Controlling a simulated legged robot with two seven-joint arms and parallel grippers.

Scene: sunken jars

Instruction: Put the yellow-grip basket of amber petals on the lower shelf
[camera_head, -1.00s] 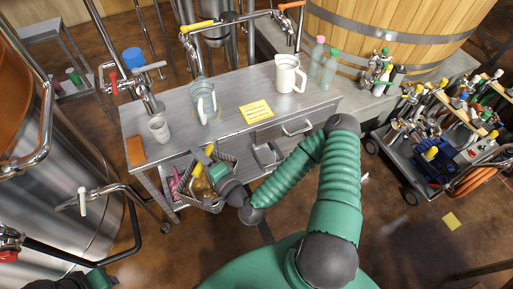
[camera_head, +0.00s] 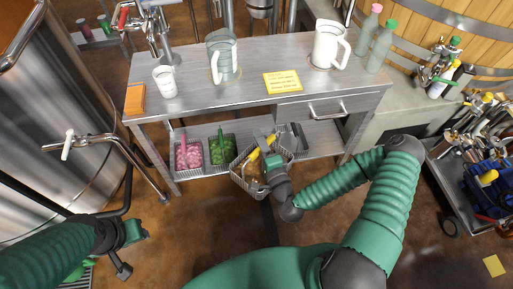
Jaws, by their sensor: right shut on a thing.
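The wire basket (camera_head: 240,181) with the yellow grip (camera_head: 254,156) hangs from my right gripper (camera_head: 264,150), which is shut on it. The basket is tilted, in front of the table's lower shelf (camera_head: 200,171). A little amber shows inside it; the gripper hides much of the rest. I cannot tell whether the basket touches the shelf. My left gripper (camera_head: 126,262) is low at the left, away from the table; its fingers are too unclear to read.
A basket of pink petals (camera_head: 188,157) and one of green (camera_head: 221,152) stand on the shelf's left part. A grey container (camera_head: 296,140) is right of the held basket. On the tabletop are a cup (camera_head: 165,82), a clear jug (camera_head: 222,62) and a white jug (camera_head: 327,48).

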